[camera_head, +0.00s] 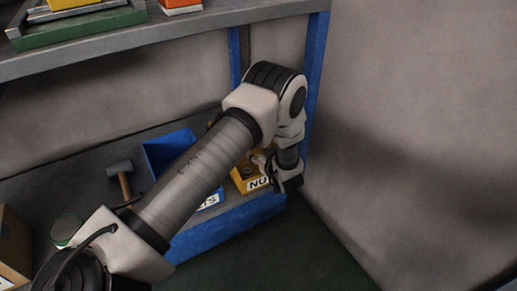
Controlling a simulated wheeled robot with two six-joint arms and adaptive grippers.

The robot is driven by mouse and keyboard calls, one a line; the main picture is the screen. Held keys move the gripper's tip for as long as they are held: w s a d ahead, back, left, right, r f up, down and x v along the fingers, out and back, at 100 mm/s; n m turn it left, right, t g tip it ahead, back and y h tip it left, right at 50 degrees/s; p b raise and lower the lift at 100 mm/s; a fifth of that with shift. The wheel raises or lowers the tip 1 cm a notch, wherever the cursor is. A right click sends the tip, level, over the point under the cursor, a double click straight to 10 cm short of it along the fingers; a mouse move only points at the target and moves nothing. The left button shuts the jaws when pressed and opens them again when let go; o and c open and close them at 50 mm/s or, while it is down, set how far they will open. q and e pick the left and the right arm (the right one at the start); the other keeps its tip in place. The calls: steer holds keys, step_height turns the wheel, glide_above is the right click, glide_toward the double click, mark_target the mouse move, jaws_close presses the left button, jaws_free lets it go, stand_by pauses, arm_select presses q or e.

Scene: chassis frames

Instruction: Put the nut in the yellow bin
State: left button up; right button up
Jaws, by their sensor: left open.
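The yellow bin (243,183) stands on the lower shelf, beside the blue corner post, and its front label starts with "NU". My left arm reaches across the picture to it. My left gripper (289,184) is at the right front side of the yellow bin and covers part of it and of its label. It is open. A small pale shape (259,160) shows at the bin's upper edge, too small to tell what it is. I cannot make out a nut; the bin's inside is mostly hidden by my arm. My right gripper is not in view.
A blue bin (163,152) stands left of the yellow one, partly behind my arm. A hammer (123,178), a green-and-white can (66,228) and a cardboard box (14,245) are further left. An upper shelf (210,25) overhangs; a grey wall (420,130) is at right.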

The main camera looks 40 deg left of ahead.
arm_select(q)
steer(key=p+v, duration=0.3)
steer(key=v, duration=0.7)
steer(key=shift+r, duration=0.35)
